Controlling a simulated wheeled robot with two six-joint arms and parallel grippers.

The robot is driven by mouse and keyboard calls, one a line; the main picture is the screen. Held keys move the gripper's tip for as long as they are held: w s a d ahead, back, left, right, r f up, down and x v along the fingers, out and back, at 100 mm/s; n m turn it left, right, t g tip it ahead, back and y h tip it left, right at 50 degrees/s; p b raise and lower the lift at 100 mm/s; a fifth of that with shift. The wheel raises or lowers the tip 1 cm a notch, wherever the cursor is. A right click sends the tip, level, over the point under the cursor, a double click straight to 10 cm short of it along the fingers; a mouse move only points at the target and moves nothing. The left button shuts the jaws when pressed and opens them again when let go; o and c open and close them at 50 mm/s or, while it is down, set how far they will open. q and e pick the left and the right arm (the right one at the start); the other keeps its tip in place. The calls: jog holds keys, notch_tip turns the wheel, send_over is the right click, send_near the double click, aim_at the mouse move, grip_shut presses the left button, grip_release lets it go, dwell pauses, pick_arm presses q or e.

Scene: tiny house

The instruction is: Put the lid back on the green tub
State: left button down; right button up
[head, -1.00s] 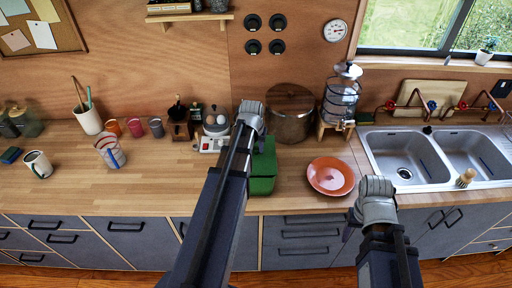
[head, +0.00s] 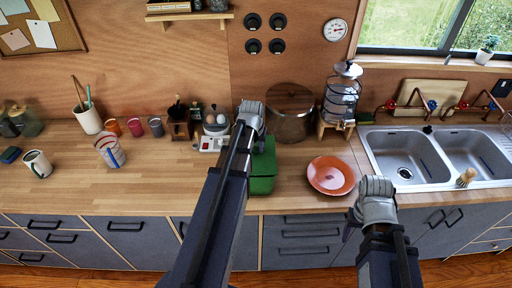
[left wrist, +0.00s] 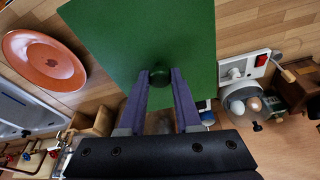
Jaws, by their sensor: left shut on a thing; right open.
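My left gripper (head: 250,112) is over the green tub (head: 262,186) on the counter, and my arm hides part of it. In the left wrist view the fingers (left wrist: 161,78) are closed around the round knob of the flat green lid (left wrist: 140,35). The lid covers the view of the tub there. In the head view lid and tub show as one green shape, and I cannot tell whether they touch. My right gripper (head: 375,188) is open and empty, in front of the counter edge.
An orange plate (head: 331,176) lies right of the tub. A large pot (head: 291,118) and a water dispenser (head: 341,98) stand behind. An egg cooker (head: 214,132) is to the left. The double sink (head: 405,160) is at the right.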

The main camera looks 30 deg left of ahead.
pick_arm(q)
jog(key=shift+c, duration=0.2)
grip_release()
dwell(0.4)
jog(key=shift+r+p, duration=1.35)
jog(key=shift+p, duration=0.05)
jog(key=shift+r+p, duration=2.15)
jog(key=shift+r, duration=0.05)
jog(key=shift+c, duration=0.4)
